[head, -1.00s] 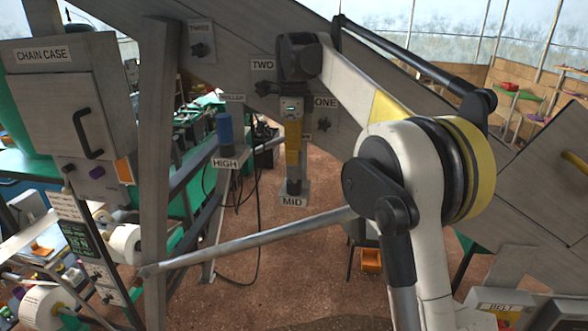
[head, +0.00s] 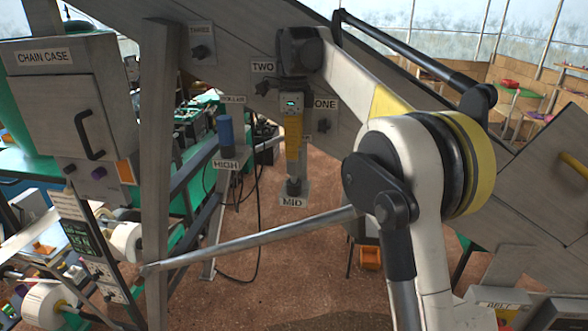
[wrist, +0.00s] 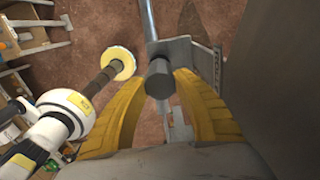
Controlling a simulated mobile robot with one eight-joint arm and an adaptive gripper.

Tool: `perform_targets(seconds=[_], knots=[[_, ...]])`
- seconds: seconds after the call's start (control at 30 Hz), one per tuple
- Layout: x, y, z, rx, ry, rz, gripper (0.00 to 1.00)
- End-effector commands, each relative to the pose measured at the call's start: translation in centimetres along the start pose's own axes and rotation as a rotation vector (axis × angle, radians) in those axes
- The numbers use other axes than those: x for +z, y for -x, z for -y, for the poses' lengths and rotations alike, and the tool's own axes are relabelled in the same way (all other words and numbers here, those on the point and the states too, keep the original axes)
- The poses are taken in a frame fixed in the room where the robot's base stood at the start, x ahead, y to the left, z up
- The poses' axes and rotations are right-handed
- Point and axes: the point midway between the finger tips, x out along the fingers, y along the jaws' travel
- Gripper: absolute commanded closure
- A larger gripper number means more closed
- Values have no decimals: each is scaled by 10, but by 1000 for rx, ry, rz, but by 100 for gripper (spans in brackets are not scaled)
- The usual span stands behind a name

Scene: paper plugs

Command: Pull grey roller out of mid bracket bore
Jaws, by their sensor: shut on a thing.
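My gripper (head: 293,158) points down over the mid bracket (head: 294,202), which carries a MID label. In the wrist view its two yellow fingers (wrist: 161,80) close from both sides on the grey roller (wrist: 159,84), a short dark grey cylinder. The mid bracket (wrist: 178,51) is the pale metal piece just beyond the roller in that view. The roller's lower part and the bore are not clear, so I cannot tell how deep it sits.
A HIGH bracket (head: 226,164) with a blue cylinder (head: 225,130) stands left of my gripper. The slanted grey beam with knobs and labels TWO and ONE runs close behind. The chain case (head: 62,95) stands at the far left.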

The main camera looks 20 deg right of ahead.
Motion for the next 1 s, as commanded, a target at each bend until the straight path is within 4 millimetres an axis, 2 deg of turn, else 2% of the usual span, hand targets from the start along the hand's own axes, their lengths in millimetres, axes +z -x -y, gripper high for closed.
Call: perform_targets(seconds=[0.43,0.83,1.0], knots=[[0,16,0,0,0,0,100],[0,18,0,0,0,0,100],[0,24,0,0,0,0,100]])
